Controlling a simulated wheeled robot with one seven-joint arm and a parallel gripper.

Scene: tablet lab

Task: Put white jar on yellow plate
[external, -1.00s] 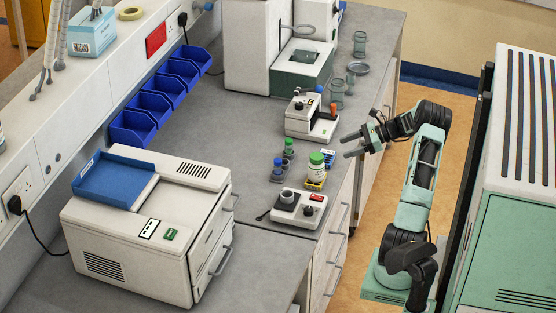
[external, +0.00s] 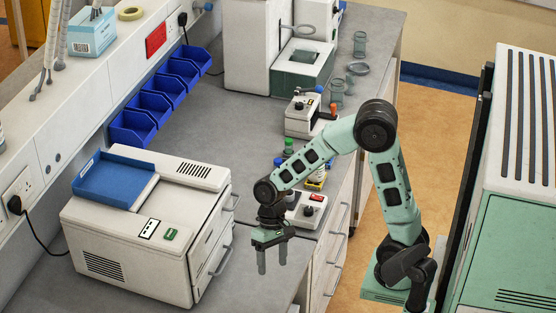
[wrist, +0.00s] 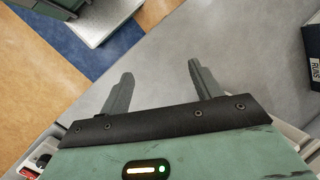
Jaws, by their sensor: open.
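My gripper (external: 272,268) is open and empty, pointing down over the bench between the white cabinet and the small scale-like device. In the wrist view its two fingers (wrist: 158,78) are spread with nothing between them. The white jar with a green lid is hidden behind my arm in the external view now. A yellow plate-like piece (external: 316,186) shows just below my forearm, beside the device. Earlier the jar stood at this yellow piece, but I cannot tell whether it rested on it. Neither jar nor plate is seen in the wrist view.
The small white device with a red switch (external: 317,198) stands behind my gripper. The large white cabinet (external: 130,245) is close on the left. A green-capped bottle (external: 289,145) shows beyond my forearm. A joystick device (external: 303,117) and glassware (external: 337,92) stand farther back.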

